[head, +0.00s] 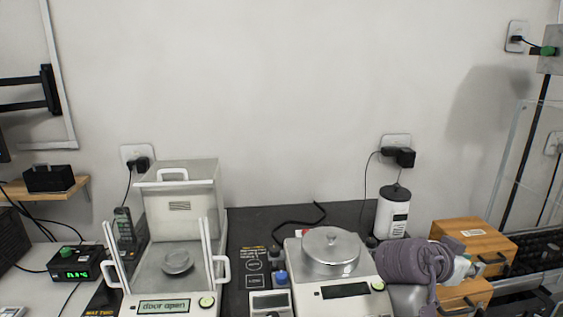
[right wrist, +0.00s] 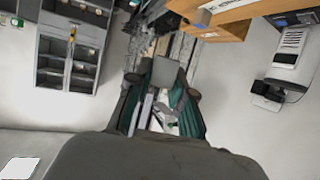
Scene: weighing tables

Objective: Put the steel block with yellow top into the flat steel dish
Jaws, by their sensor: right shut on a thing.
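My right gripper (head: 466,268) is at the right of the head view, beside the wooden boxes and right of the right-hand scale. In the right wrist view its fingers (right wrist: 164,84) are shut on a plain grey block-like thing (right wrist: 166,72), which looks like the steel block; no yellow top shows. A small, low round steel dish (head: 178,262) sits inside the open glass balance at left. A larger round steel pan (head: 330,252) with a small knob sits on the right-hand scale. I cannot tell for sure which is the flat dish. My left gripper is not in view.
The glass balance (head: 181,213) has its doors open, with handles sticking out. The right-hand scale (head: 348,301) stands near my right arm. A white canister (head: 393,215) stands behind it. Wooden boxes (head: 478,243) stand at right. Dark bench (head: 255,222) shows between the scales.

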